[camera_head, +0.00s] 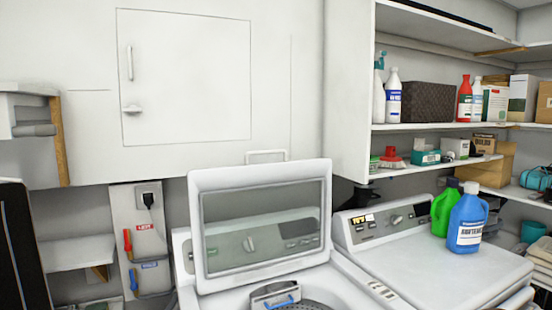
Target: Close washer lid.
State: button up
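The washer (187,266) stands at the bottom middle, its near part cut off by the lower frame edge. Its lid (196,232) is raised and stands nearly upright, tilted slightly back. The lid has a white frame around a grey see-through window, through which a control panel with a knob shows. Below the lid, part of the open tub (335,292) and a metal-grey fitting with a blue mark show. My gripper is not in view, so its state and place are hidden.
A second white machine (455,280) stands to the right, with a blue bottle (467,220) and a green bottle (441,212) on top. Shelves (440,127) with bottles and boxes are above it. A closed wall cabinet door (190,80) is behind.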

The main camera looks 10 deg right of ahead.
aim_at(201, 182)
jog(key=u, duration=0.55)
jog(key=k, duration=1.3)
jog(key=z, duration=0.25)
jog(key=i, duration=1.85)
jog(key=u, duration=0.7)
